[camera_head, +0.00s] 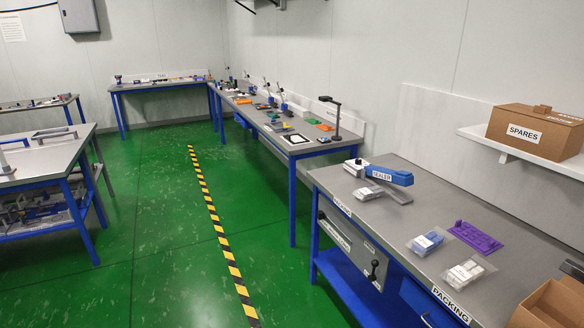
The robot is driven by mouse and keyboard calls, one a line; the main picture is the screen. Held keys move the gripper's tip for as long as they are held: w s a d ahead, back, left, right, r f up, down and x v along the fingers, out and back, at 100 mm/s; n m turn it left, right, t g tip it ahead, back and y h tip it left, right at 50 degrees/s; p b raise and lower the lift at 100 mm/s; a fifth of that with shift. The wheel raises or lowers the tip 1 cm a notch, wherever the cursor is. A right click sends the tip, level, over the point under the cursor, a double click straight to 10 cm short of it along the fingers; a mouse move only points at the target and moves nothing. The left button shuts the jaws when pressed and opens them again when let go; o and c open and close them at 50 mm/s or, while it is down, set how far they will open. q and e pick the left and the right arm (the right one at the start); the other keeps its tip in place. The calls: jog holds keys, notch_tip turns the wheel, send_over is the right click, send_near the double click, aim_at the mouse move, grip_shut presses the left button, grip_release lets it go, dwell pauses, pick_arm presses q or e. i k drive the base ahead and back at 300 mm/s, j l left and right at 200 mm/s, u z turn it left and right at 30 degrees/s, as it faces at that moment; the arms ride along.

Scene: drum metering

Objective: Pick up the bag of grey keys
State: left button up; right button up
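Several small clear bags lie on the grey packing table (417,208) at the right. One bag with pale, whitish-grey pieces (467,273) lies near the table's front edge by the PACKING label. A second bag with blue and pale pieces (427,241) lies a little behind it, to the left. A third bag with pale pieces (368,194) lies beside the blue sealer (386,174). At this size I cannot tell for sure which pale bag holds grey keys. Neither of my grippers is in view.
A purple tray (475,237) lies behind the bags. An open cardboard box (553,304) stands at the lower right. A SPARES box (535,131) sits on a wall shelf (517,150). Green floor with a striped line (212,213) is clear left of the table.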

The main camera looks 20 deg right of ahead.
aim_at(365, 195)
jog(key=i+z, duration=0.25)
jog(key=i, duration=0.45)
jog(key=i+j+z, duration=0.25)
jog(key=i, duration=0.4)
jog(key=i+z, duration=0.2)
jog(key=z, duration=0.2)
jog(key=i+z, duration=0.25)
jog(key=z, duration=0.15)
jog(key=i+z, duration=0.2)
jog(key=z, duration=0.2)
jog(key=i+j+z, duration=0.15)
jog(key=z, duration=0.25)
